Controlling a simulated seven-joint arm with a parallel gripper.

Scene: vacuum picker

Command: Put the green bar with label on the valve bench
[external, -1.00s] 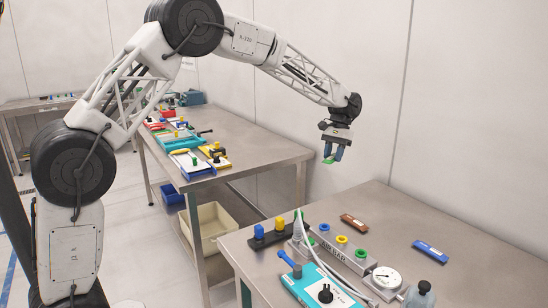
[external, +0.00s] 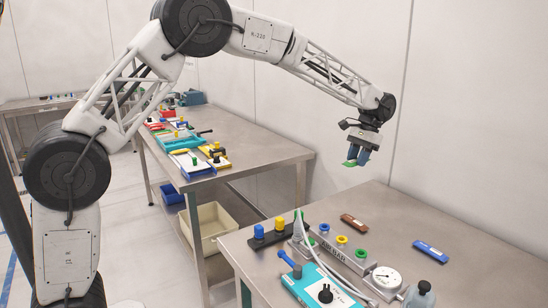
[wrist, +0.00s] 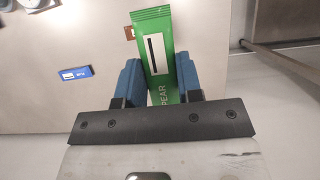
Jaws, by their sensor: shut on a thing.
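The green bar (wrist: 155,45) has a dark stripe in a white frame and the lettering "PEAR" in the wrist view. My gripper (wrist: 160,80) is shut on it, with a blue finger on each side. In the external view my gripper (external: 357,158) holds the green bar (external: 350,163) in the air near the back left edge of the near bench (external: 460,225). This bench carries a grey manifold with coloured knobs and a gauge; it looks like the valve bench. The bar's lower end is hidden behind the gripper in the wrist view.
A brown bar (external: 353,221) and a blue bar (external: 430,252) lie on the near bench. The manifold (external: 340,255), gauge (external: 387,278) and teal box (external: 318,286) stand at its front left. Bare surface surrounds the two bars. Another bench (external: 250,135) stands behind left.

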